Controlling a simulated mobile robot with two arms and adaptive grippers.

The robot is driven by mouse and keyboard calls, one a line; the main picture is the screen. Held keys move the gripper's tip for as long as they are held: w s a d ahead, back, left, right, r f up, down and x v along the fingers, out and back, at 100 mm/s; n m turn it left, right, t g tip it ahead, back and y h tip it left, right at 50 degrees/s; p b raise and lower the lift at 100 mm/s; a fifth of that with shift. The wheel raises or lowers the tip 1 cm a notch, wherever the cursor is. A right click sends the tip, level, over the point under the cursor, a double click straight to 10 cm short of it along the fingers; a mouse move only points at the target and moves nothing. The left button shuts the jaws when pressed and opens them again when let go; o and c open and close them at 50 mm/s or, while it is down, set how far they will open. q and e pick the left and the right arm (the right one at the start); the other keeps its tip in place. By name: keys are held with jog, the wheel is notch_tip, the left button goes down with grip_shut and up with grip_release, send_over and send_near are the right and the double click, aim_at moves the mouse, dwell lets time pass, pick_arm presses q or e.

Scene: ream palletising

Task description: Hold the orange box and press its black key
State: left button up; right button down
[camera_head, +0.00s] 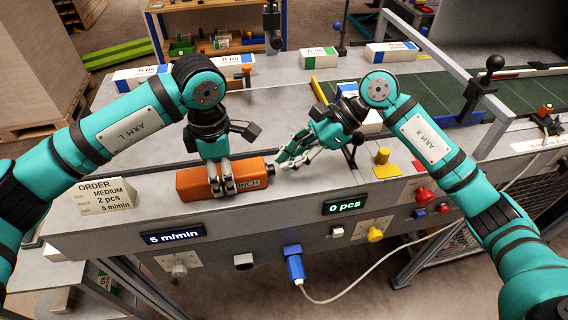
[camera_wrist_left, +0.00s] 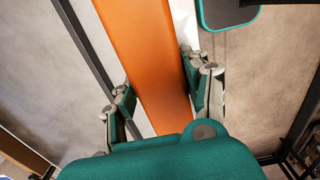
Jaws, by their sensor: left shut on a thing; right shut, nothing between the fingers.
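The orange box (camera_head: 192,185) lies lengthwise on the grey bench top, with dark lettering on its right part. My left gripper (camera_head: 222,188) is shut on the box from above, its fingers on both sides of it. In the left wrist view the orange box (camera_wrist_left: 150,60) runs between the fingers of my left gripper (camera_wrist_left: 160,98). My right gripper (camera_head: 286,160) is shut and empty, just right of the box's right end, where a small dark piece shows. I cannot tell whether its fingertips touch that piece.
An order card (camera_head: 104,196) stands at the bench's left. A yellow block (camera_head: 382,156) and a red knob (camera_head: 425,195) are on the right. Displays read "5 m/min" (camera_head: 174,234) and "0 pcs" (camera_head: 346,205). White reams (camera_head: 318,58) and a green conveyor (camera_head: 440,92) lie behind.

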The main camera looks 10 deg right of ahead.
jog(key=v, duration=0.7)
jog(key=shift+d, duration=0.45)
pick_arm(q)
jog(key=shift+a, duration=0.1)
pick_arm(e)
jog(key=shift+w, duration=0.1)
dwell(0.9)
pick_arm(q)
jog(key=o, duration=1.4)
jog(key=shift+c, duration=0.2)
notch_tip(320, 180, up, 12)
